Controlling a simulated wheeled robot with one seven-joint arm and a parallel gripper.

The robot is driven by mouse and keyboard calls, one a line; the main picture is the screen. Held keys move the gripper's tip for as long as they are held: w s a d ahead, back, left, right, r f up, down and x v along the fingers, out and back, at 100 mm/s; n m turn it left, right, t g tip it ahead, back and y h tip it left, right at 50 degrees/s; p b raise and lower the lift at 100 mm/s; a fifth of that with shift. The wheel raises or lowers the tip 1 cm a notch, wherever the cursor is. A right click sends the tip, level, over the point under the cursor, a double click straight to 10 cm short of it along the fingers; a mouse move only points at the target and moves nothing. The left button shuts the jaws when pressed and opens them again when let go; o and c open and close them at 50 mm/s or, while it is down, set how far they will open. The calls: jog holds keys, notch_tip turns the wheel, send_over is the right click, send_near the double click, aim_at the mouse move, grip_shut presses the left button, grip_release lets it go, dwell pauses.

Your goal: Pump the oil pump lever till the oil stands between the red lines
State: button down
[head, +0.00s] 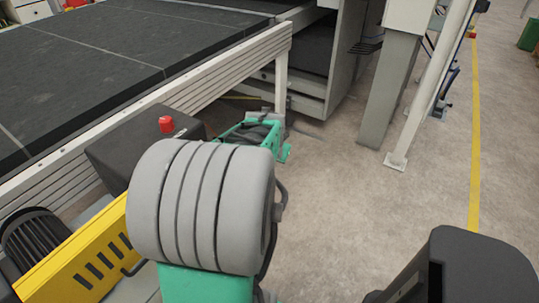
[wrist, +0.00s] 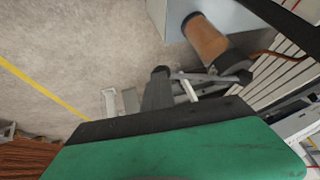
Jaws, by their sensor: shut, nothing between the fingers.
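In the wrist view, a translucent orange-brown cylinder (wrist: 205,38) with a dark grey cap sticks out from a pale grey-blue box, and looks like the pump's oil reservoir. A thin grey bar (wrist: 205,77), seemingly the pump lever, runs left from beside the cap. My gripper (wrist: 160,75) shows as a dark narrow shape close to the bar's left end. It looks shut and empty; I cannot tell whether it touches the bar. The oil level and red lines cannot be made out. In the head view my arm hides the pump area.
In the head view, the long machine bed (head: 105,45) with a pale side rail is at left. A red button (head: 166,124) tops a dark box, beside a yellow slotted guard (head: 80,255). A grey post (head: 390,95) stands behind. Concrete floor (head: 400,200) is clear at right.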

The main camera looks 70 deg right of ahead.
jog(key=s+p+v, duration=0.1)
jog(key=p+v, duration=0.1)
jog(key=v, duration=1.1)
jog(key=shift+s+a+f, duration=0.15)
jog(key=shift+s+a, duration=0.15)
jog(key=shift+s, duration=0.05)
